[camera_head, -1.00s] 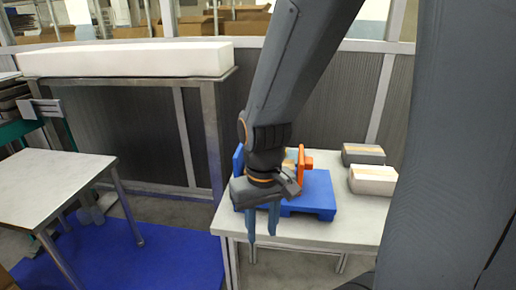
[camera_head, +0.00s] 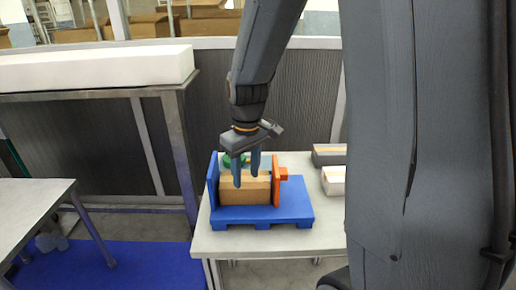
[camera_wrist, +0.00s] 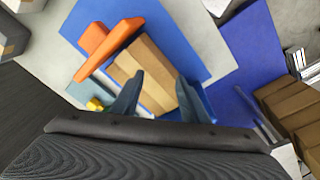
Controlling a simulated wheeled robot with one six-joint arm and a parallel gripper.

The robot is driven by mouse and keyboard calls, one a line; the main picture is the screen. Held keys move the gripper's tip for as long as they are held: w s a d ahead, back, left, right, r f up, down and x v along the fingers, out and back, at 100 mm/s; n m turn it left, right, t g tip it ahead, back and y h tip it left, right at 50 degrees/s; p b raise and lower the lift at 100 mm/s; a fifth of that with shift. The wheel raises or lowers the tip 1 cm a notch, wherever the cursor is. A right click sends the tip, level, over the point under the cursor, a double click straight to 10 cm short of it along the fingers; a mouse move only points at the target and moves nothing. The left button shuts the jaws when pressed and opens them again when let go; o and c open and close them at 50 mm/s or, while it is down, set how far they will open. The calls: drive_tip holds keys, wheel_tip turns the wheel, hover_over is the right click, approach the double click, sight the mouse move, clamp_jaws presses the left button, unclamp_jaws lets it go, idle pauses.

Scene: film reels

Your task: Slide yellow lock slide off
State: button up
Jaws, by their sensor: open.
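A small yellow piece (camera_wrist: 95,104), likely the yellow lock slide, shows in the wrist view beside my left finger, next to a teal-green part (camera_wrist: 80,92). In the head view I cannot make out the yellow piece; a green part (camera_head: 228,160) shows behind the finger. My gripper (camera_head: 246,181) is open, fingers pointing down over the brown cartons (camera_head: 240,190). In the wrist view the gripper (camera_wrist: 160,76) has its fingers apart with cartons between and below them. No contact can be told.
The cartons stand on a blue pallet-like base (camera_head: 295,205) between a blue upright plate (camera_head: 213,180) and an orange plate (camera_head: 276,185) with a block. Two grey-white boxes (camera_head: 333,180) sit at right on the white table (camera_head: 225,243). The table's front is clear.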

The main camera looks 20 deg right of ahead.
drive_tip(key=w+d+f+n, duration=0.1)
drive_tip(key=w+d+n, duration=0.2)
drive_tip(key=w, duration=0.4)
drive_tip(key=w+d+n+p, duration=0.1)
drive_tip(key=w+d+n, duration=0.2)
drive_tip(key=w+d, duration=0.2)
drive_tip(key=w+d+f+n+g+p, duration=0.1)
drive_tip(key=w+d+n, duration=0.2)
drive_tip(key=w, duration=0.7)
drive_tip(key=shift+w+d+f+n, duration=0.15)
drive_tip(key=shift+d+f+n, duration=0.15)
drive_tip(key=shift+d, duration=0.25)
drive_tip(key=shift+w+f+p, duration=0.1)
drive_tip(key=shift+f+p, duration=1)
drive_tip(key=shift+f, duration=2.75)
clamp_jaws()
